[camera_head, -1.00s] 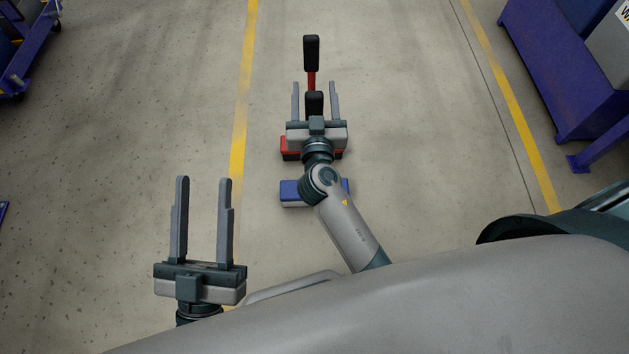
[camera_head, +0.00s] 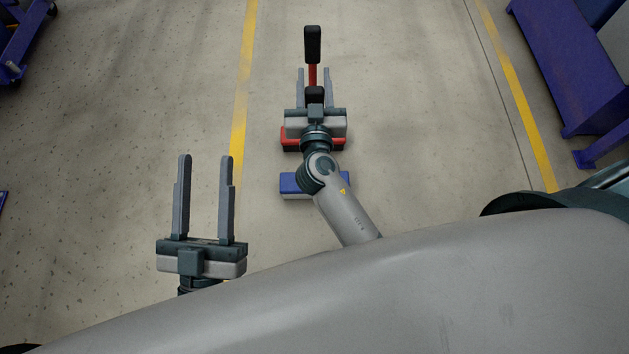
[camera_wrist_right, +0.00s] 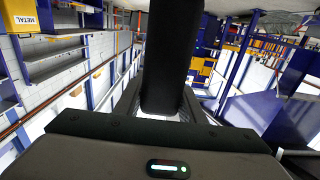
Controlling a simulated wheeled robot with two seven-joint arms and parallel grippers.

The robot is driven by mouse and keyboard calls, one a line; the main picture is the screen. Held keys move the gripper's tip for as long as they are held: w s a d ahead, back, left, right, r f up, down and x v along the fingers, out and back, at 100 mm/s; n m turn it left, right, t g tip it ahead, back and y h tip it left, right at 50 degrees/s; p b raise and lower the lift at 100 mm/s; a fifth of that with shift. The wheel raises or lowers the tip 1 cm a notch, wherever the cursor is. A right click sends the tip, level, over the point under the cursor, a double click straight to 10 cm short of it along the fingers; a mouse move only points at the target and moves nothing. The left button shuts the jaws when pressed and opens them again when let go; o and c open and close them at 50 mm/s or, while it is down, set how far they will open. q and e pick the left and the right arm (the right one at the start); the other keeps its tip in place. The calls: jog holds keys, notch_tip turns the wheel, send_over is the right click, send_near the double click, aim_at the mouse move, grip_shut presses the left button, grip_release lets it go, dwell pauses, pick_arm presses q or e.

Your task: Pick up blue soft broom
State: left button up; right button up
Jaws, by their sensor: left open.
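The blue broom stands with its blue head (camera_head: 290,184) on the floor, partly under my right arm. A black grip (camera_head: 314,95) between my right fingers lines up with that head and seems to be its handle top; the shaft between is hidden. My right gripper (camera_head: 315,71) has its fingers close against both sides of this grip. In the right wrist view the black grip (camera_wrist_right: 168,60) fills the space between the fingers. My left gripper (camera_head: 204,157) is open and empty, low on the left, away from the broom.
A red broom stands just beyond, its red head (camera_head: 288,138) behind my right gripper and its black grip (camera_head: 312,45) above it. Blue steel frames stand at the right (camera_head: 570,80) and the far left (camera_head: 20,40). The floor between is clear.

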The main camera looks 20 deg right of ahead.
grip_shut()
jog(key=shift+r, duration=0.15)
jog(key=shift+r, duration=0.35)
pick_arm(q)
notch_tip(320, 180, down, 14)
jog(key=w+a+g+y+p, duration=0.1)
jog(key=a+g+y+p, duration=0.1)
jog(key=g, duration=0.6)
jog(key=shift+w+a+f+g+y+p, duration=0.15)
jog(key=shift+w+g+y+p, duration=0.35)
jog(key=shift+p, duration=0.6)
pick_arm(e)
jog(key=s+d+r, duration=0.6)
jog(key=s+r, duration=0.3)
jog(key=r, duration=0.1)
jog(key=shift+s+d, duration=0.3)
pick_arm(q)
jog(key=shift+s, duration=0.15)
pick_arm(e)
jog(key=shift+r, duration=0.1)
